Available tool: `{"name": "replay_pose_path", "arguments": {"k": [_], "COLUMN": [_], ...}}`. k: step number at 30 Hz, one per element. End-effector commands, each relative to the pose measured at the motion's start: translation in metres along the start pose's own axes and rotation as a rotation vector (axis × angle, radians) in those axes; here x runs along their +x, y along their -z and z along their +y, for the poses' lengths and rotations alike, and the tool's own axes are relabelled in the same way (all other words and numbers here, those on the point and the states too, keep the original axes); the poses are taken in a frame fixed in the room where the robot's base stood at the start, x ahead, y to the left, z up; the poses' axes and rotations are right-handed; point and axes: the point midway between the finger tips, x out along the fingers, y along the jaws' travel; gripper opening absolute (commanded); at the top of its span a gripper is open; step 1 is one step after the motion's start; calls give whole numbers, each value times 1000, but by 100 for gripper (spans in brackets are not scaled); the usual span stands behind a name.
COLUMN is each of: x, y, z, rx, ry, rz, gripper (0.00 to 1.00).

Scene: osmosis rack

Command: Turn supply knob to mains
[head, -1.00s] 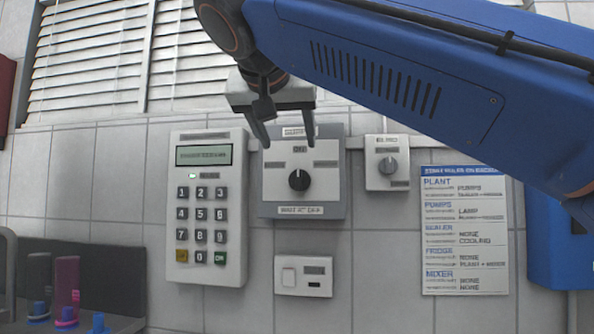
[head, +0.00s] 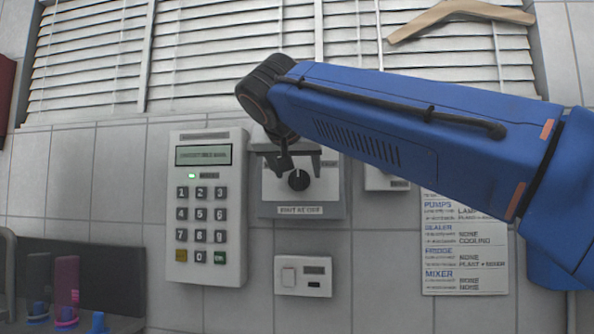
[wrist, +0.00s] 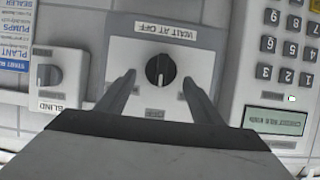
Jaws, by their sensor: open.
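The supply knob (head: 299,180) is a round black dial on a white plate with a grey surround, the supply panel (head: 332,205), with a "WAIT AT OFF" label below it. In the wrist view, the knob (wrist: 160,70) appears upside down, its pale pointer line running along the picture's vertical. My gripper (head: 301,170) is in front of the panel, covering its upper part and top labels. In the wrist view, my gripper (wrist: 158,80) is open, with one finger on each side of the knob and a gap on both sides. I cannot tell its distance from the knob.
A keypad (head: 209,208) with a green-tinted display is left of the panel. A smaller knob box, labelled "BLIND" in the wrist view (wrist: 58,77), is on the other side, mostly behind my arm in the head view. A white switch plate (head: 303,276) is below. A printed list (head: 464,255) hangs at right.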

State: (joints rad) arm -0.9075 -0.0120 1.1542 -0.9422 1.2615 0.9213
Motion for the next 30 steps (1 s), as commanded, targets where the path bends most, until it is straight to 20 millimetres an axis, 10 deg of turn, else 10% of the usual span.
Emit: {"name": "replay_pose_path", "arguments": {"k": [10,15,30], "x": [3,3,3], "y": [0,0,0], "z": [0,0,-4], "rx": [0,0,-105], "ry": [1,1,-42], "rz": [0,0,0], "gripper": [58,20,20]}}
